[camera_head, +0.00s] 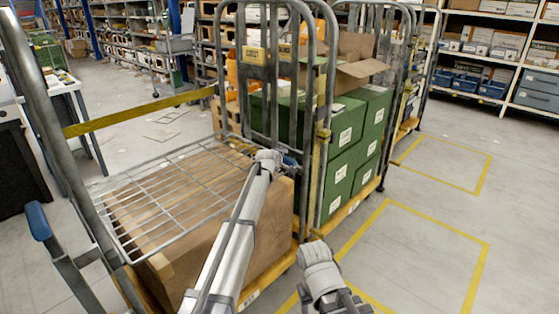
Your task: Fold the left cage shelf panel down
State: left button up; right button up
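The left cage's wire shelf panel (165,192) lies roughly level across the left roll cage (66,160), just above a large brown cardboard box (205,250). Its right edge lies near the cage's right side frame. My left gripper (276,162) is at the end of the long pale arm, by the panel's right edge and that side frame. Its fingers are small and partly hidden, so I cannot tell if they are open or touch the panel. Of my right arm, only a grey joint shows at the bottom centre; its gripper is not visible.
A yellow strap (140,111) spans the cage's back. A blue-ended lever (38,222) sticks out at the left. The neighbouring cage holds green boxes (338,165) and an open carton (345,72). Yellow floor markings (440,232) enclose free floor at the right.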

pick_arm(q)
jog(key=shift+w+d+f, duration=0.1)
jog(key=shift+w+d, duration=0.7)
jog(key=shift+d, duration=0.15)
jog(key=shift+s, duration=0.1)
jog(key=shift+p+v, duration=0.9)
jog(key=a+p+v, duration=0.1)
jog(key=p+v, duration=0.2)
jog(key=v, duration=0.4)
jog(key=shift+s+a+f, duration=0.2)
jog(key=shift+a+f, duration=0.1)
